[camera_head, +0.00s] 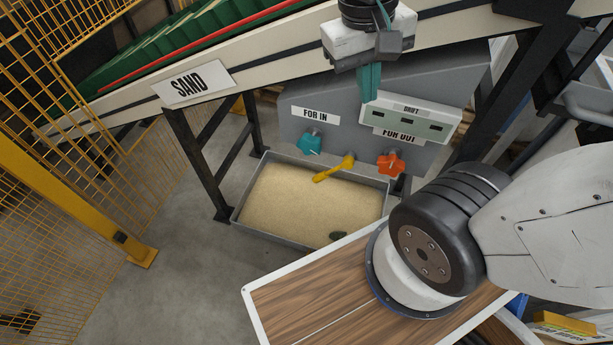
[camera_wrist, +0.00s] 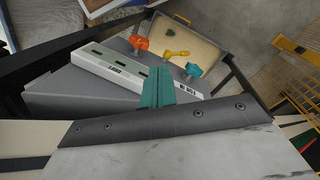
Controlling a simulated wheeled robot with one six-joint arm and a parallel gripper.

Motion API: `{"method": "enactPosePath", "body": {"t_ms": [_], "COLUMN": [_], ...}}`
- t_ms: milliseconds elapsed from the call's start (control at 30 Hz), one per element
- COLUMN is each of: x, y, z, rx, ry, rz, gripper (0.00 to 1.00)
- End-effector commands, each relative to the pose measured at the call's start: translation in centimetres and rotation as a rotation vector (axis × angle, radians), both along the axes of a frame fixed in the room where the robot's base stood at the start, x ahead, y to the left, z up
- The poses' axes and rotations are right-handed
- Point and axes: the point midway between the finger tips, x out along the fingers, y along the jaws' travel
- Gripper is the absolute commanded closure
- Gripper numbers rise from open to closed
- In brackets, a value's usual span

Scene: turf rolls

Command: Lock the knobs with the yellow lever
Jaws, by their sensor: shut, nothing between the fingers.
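The yellow lever (camera_head: 335,168) sits low on the grey panel (camera_head: 340,100), tilted, its handle reaching down-left over the sand tray. A teal knob (camera_head: 309,142) is to its left under the "FOR IN" label, and an orange knob (camera_head: 390,163) to its right under "FOR OUT". In the wrist view the scene is turned over: the lever (camera_wrist: 176,54) lies between the orange knob (camera_wrist: 139,43) and the teal knob (camera_wrist: 193,69). My gripper (camera_head: 369,98) has its teal fingers together, empty, above the knobs and lever and apart from them. Its fingertips also show in the wrist view (camera_wrist: 158,72).
Black legs and yellow mesh fencing (camera_head: 60,220) stand left.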

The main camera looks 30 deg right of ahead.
Motion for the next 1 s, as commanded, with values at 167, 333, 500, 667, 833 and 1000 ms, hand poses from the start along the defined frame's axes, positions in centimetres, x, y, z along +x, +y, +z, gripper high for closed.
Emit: {"method": "enactPosePath", "body": {"t_ms": [167,333,500,667,833,1000], "x": [3.8,7.1,9.8,11.6,12.5,12.3], "y": [1.4,3.4,6.0,8.8,11.9,14.2], "z": [-3.2,-6.9,-11.4,-16.5,-22.6,-28.4], "rx": [-0.184,-0.380,-0.580,-0.754,-0.903,-0.993], "ry": [0.102,0.125,0.085,-0.009,-0.157,-0.319], "rz": [-0.070,-0.122,-0.145,-0.140,-0.108,-0.066], "gripper": [1.00,1.00,1.00,1.00,1.00,1.00]}}
